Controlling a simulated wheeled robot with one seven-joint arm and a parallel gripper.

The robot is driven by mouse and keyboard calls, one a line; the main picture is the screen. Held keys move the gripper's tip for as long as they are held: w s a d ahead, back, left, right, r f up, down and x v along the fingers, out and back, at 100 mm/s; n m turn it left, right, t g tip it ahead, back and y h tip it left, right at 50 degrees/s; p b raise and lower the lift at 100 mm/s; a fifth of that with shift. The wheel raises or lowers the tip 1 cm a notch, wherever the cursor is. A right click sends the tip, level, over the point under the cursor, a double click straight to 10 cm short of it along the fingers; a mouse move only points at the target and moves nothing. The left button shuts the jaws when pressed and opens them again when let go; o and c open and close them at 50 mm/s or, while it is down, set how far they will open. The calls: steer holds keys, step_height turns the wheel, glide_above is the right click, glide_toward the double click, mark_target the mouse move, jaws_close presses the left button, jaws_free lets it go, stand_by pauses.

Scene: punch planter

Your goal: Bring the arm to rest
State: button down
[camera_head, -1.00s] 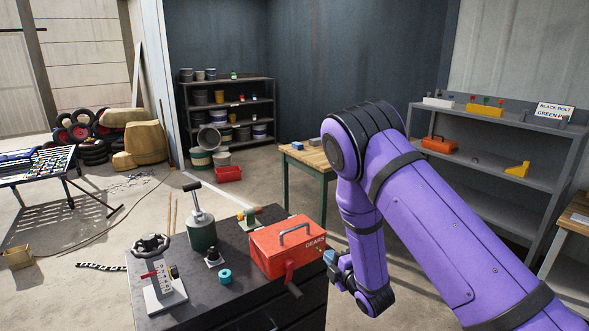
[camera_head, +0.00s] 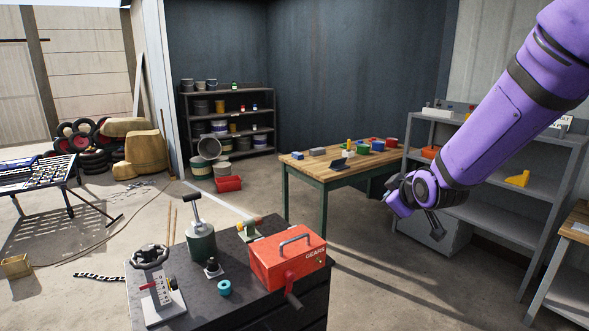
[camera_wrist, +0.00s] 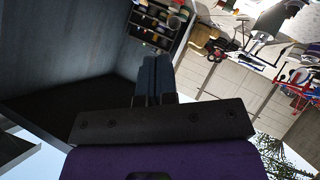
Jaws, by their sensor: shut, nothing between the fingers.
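My purple arm reaches in from the upper right of the head view, slanting down to its wrist in front of the grey shelf. My gripper (camera_wrist: 157,62) shows in the wrist view as two dark blue fingers side by side, closed together with nothing between them. The fingers stand clear of any object, with the dark wall and a distant rack behind them. In the head view the fingers cannot be made out clearly at the end of the arm.
The grey shelf (camera_head: 545,205) is behind my arm. A dark cabinet (camera_head: 205,290) in front bears a red GEARS box (camera_head: 288,262), a lever device and a handwheel. Open floor lies between them.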

steer(key=s+d+r+m+g, duration=0.2)
steer(key=s+r+m, duration=0.1)
steer(key=s, duration=0.8)
steer(key=s+d+r+m+g+h, duration=0.1)
steer(key=s+d+r+m+g, duration=0.1)
steer(key=s, duration=0.9)
steer(key=s+d+r+m+g, duration=0.2)
steer(key=s+r, duration=0.4)
steer(key=s, duration=0.4)
steer(key=shift+s+d+m+h, duration=0.35)
steer(key=shift+d+m, duration=0.2)
steer(key=shift+m, duration=0.65)
